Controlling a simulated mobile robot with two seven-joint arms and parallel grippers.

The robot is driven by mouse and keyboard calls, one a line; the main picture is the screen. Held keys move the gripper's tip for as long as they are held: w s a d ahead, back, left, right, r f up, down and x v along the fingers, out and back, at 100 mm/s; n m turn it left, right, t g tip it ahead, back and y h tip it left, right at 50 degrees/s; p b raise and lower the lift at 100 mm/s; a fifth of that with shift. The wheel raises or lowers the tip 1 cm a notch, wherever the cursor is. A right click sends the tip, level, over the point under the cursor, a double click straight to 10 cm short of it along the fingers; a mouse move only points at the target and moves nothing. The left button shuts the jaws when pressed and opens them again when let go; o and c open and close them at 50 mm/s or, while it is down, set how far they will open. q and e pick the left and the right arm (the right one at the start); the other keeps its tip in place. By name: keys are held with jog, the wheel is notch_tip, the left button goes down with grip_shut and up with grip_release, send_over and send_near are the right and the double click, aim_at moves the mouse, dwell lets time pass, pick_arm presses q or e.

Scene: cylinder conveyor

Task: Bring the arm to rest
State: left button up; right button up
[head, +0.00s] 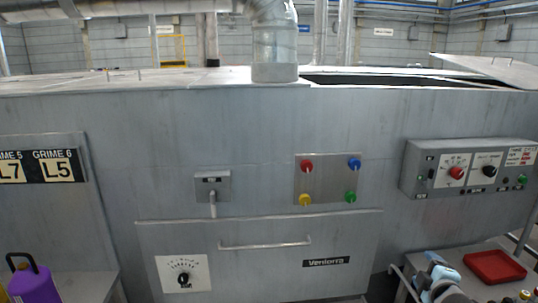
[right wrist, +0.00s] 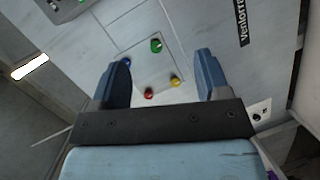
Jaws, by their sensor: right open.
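My right gripper (head: 436,270) shows at the lower right of the head view, in front of the machine's grey front. In the right wrist view the two dark blue fingers of the right gripper (right wrist: 163,78) stand wide apart with nothing between them. They point towards the square plate with four coloured knobs, which is beyond the fingertips and not touched. My left gripper is in neither view.
The grey machine (head: 260,130) fills the front. It carries the knob plate (head: 328,180), a control box (head: 470,168) and a handle (head: 265,245). A red tray (head: 494,267) lies right of my right gripper. A purple bottle (head: 33,281) stands lower left.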

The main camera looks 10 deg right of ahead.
jog(key=s+a+f+m+g+y, duration=0.1)
jog(key=s+a+f+g+y, duration=0.1)
jog(key=s+a+f, duration=0.5)
jog(key=s+a+f+m+g+y, duration=0.1)
jog(key=s+a+f+y, duration=0.25)
jog(key=s+f, duration=0.6)
jog(key=s+a+f+m+g+y, duration=0.1)
jog(key=s+a+f+g+y, duration=0.1)
jog(key=s+a+f, duration=0.65)
jog(key=s+a+r+m+t+p, duration=0.1)
jog(key=a+r+m+p, duration=0.2)
jog(key=a, duration=0.7)
notch_tip(320, 180, up, 2)
jog(key=m, duration=0.2)
jog(key=shift+a+m, duration=0.3)
jog(key=shift+r, duration=0.1)
